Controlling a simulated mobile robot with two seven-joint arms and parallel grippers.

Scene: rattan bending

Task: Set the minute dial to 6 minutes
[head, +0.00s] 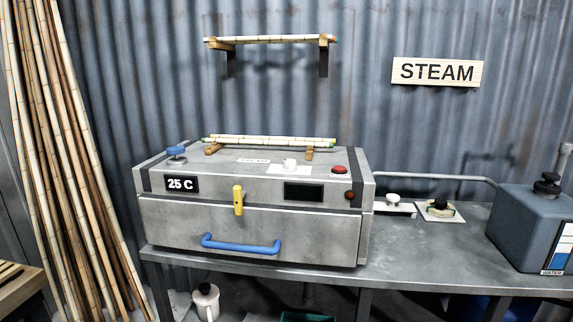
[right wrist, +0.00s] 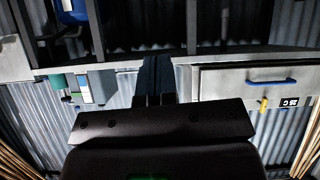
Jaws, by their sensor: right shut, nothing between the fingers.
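A grey steam box (head: 250,225) stands on the bench. A small white knob (head: 290,164) sits on a white plate on its lid, left of a red button (head: 339,170). Which knob is the minute dial, and any dial marks, are too small to tell. A dark display (head: 303,192) on the box front shows no readable digits. Another display (head: 181,184) reads 25 C. My right gripper (right wrist: 156,72) is shut and empty in the right wrist view, where the box front (right wrist: 230,85) shows upside down. Neither gripper shows in the head view.
A white knob (head: 393,199) and a black knob (head: 438,206) sit on the bench (head: 430,262) right of the box, before a blue-grey water tank (head: 530,225). Rattan poles lie on the lid (head: 270,140). Tall poles (head: 75,170) lean at left.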

